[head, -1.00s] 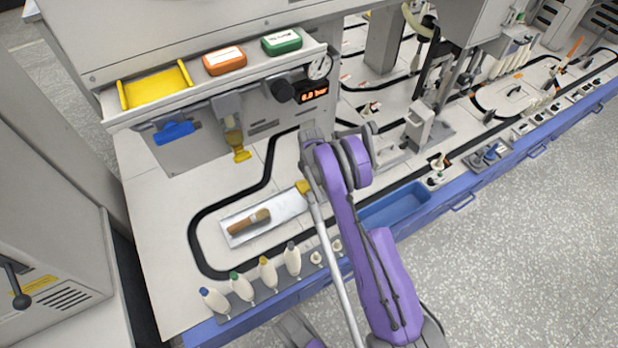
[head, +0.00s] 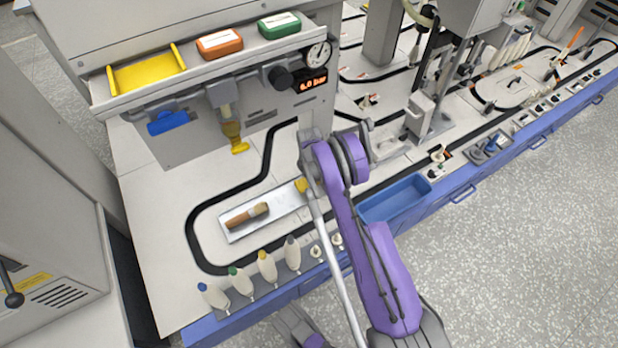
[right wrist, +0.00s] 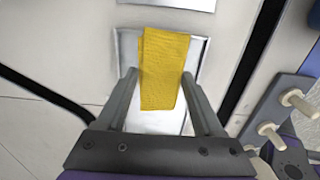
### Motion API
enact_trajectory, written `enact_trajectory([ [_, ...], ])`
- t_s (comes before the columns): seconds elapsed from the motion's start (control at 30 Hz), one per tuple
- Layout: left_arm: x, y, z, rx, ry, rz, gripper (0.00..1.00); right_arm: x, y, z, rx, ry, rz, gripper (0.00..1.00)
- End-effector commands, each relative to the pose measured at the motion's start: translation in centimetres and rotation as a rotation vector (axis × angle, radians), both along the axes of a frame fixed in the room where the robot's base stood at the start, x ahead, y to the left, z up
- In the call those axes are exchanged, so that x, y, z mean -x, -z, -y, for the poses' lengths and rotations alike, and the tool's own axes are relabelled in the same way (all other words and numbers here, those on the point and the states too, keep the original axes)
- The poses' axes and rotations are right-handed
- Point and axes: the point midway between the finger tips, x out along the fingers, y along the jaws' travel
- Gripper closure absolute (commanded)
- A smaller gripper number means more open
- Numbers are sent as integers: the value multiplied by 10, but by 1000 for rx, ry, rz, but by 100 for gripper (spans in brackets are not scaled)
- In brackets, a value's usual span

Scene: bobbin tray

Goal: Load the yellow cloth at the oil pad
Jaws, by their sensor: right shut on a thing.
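The yellow cloth (right wrist: 163,68) hangs between the two fingers of my right gripper (right wrist: 159,74), which is shut on it. In the right wrist view it is over a shiny metal tray (right wrist: 125,50); I cannot tell whether it touches the tray. In the head view only a small yellow piece of the cloth (head: 301,185) shows, at the right end of the metal tray (head: 284,204). My purple right arm hides most of the gripper there. I cannot tell for certain which thing is the oil pad. My left gripper is not in view.
A wooden-handled brush (head: 247,214) lies on the metal tray. Several bottles (head: 241,280) stand along the front edge. A blue bin (head: 396,200) is to the right. A yellow tray (head: 147,76), orange box (head: 219,43) and green box (head: 279,24) sit on the upper shelf.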

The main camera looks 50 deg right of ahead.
Motion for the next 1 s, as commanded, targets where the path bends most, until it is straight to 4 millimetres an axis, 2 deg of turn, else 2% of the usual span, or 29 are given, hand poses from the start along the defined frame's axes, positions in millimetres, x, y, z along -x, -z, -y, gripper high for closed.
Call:
enact_trajectory([
  [1.0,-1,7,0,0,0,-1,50,0,11,0,0,0,0,76],
])
